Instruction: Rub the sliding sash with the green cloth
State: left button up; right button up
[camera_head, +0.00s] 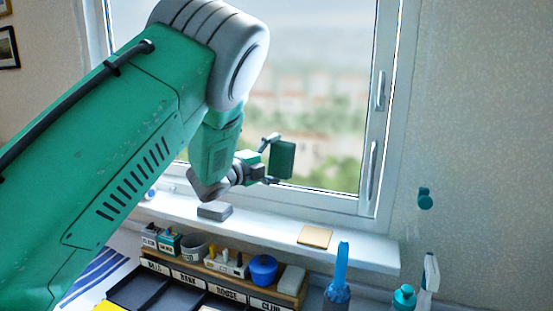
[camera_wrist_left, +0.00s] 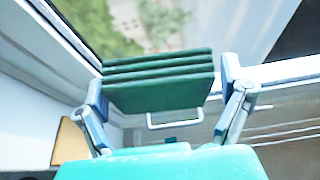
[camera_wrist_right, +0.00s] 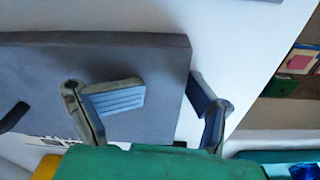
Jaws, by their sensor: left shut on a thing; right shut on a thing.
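The green cloth (camera_head: 282,160) is a folded, layered dark green pad in front of the window pane. My left gripper (camera_head: 271,159) is shut on it. In the left wrist view the cloth (camera_wrist_left: 160,82) sits between both fingers, with the glass beyond. The sliding sash (camera_head: 381,122) is the pale window frame with upright handles, right of the cloth. The cloth looks apart from the sash's right upright; whether it touches the glass I cannot tell. My right gripper (camera_wrist_right: 165,98) shows only in its wrist view, its fingers astride the edge of a grey panel (camera_wrist_right: 60,75).
The sill (camera_head: 365,247) below holds a grey block (camera_head: 214,211) and a tan pad (camera_head: 315,237). Below stand a labelled rack (camera_head: 290,298), a blue pot (camera_head: 263,269), a blue bottle (camera_head: 338,290) and a teal-capped bottle (camera_head: 404,297). My left arm hides much of the window's left part.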

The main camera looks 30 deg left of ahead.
aim_at(276, 161)
pick_arm(q)
jog(key=shift+s+f, duration=0.1)
jog(key=shift+s, duration=0.05)
jog(key=shift+s+d, duration=0.2)
jog(key=shift+s, duration=0.55)
jog(key=shift+s+d, duration=0.15)
jog(key=shift+s, duration=0.55)
